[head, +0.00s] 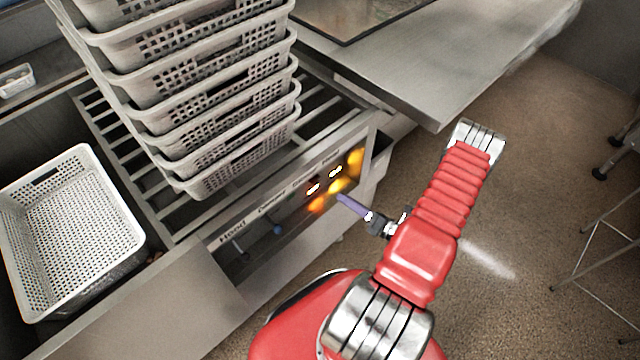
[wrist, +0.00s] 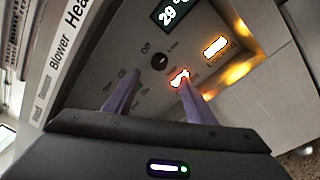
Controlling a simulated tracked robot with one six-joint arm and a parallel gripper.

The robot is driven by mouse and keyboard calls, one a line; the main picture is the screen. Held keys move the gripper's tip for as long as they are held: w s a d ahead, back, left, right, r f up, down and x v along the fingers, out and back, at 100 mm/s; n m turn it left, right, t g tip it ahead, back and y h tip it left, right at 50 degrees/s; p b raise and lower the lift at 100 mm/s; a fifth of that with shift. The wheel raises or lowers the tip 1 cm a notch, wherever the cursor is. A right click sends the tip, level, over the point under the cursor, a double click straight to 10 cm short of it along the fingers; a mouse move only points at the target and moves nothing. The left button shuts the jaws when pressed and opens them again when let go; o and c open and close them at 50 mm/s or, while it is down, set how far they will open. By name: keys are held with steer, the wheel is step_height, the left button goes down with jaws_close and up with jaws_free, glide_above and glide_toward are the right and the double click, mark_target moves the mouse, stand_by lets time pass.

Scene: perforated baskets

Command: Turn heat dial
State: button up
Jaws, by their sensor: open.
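The heat dial (wrist: 159,62) is a small dark round knob on the grey control panel (wrist: 125,45), with "Off" and another small marking beside it. The word "Heat" is partly visible at the panel's edge in the wrist view. My gripper (wrist: 159,76) is open, with its two purple fingers apart and pointing at the panel. The dial shows between and just beyond the fingertips, and I cannot tell whether they touch it. In the head view my gripper (head: 342,199) is at the panel's right part, where the dial cannot be made out.
A lit display (wrist: 175,12) reads about 29, near glowing lamps (wrist: 215,46). A blue knob (head: 277,229) sits farther left on the panel. Stacked perforated baskets (head: 215,135) stand on the slatted counter above. An empty basket (head: 70,160) is at left.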

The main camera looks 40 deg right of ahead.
mark_target(318, 180)
steer(key=shift+x, duration=5.75)
steer(key=shift+c, duration=0.4)
steer(key=c, duration=0.9)
steer(key=shift+a, duration=0.45)
steer(key=shift+c, duration=0.3)
steer(key=shift+d+r, duration=0.1)
steer(key=shift+d, duration=0.4)
